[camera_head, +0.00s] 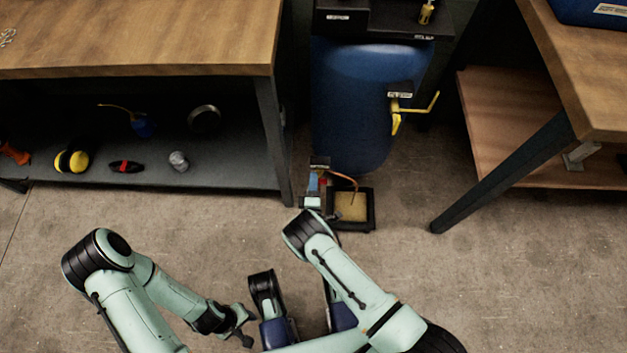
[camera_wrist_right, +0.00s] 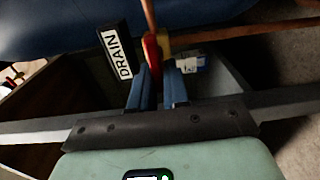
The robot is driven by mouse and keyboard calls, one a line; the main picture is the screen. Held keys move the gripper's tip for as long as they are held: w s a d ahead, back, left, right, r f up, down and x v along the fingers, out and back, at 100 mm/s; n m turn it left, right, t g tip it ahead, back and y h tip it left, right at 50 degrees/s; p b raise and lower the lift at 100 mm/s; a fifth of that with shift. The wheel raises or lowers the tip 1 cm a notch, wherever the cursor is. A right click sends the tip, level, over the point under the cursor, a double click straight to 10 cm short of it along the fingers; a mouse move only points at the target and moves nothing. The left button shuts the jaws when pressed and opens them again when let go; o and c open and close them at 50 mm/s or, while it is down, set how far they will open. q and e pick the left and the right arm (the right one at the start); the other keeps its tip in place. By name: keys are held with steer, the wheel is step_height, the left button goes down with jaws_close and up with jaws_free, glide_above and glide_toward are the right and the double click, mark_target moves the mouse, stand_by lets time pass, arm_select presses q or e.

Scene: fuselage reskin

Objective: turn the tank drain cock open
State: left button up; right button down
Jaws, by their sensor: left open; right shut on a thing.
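The drain cock (camera_wrist_right: 155,48) shows in the right wrist view as a small red and yellow part below a copper pipe, beside a black DRAIN sign (camera_wrist_right: 115,52). My right gripper (camera_wrist_right: 157,72) is shut on the drain cock, its blue fingers on either side of it. The fingers hide part of it, and I cannot tell how far it is turned. In the head view my right gripper (camera_head: 315,187) is low in front of the blue tank (camera_head: 360,95). My left gripper (camera_head: 241,326) is open and empty, low over the floor, apart from the tank.
A black tray (camera_head: 371,218) with a tan inside stands on the floor beside my right gripper. A workbench (camera_head: 140,40) with a loaded lower shelf (camera_head: 225,165) stands left, a wooden table (camera_head: 585,80) right. A yellow lever (camera_head: 397,117) sticks out from the tank.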

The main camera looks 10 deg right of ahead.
steer(key=shift+w+r, duration=0.1)
steer(key=shift+w, duration=0.05)
steer(key=c, duration=1.2)
jaws_free()
arm_select(q)
steer(key=shift+s, duration=0.1)
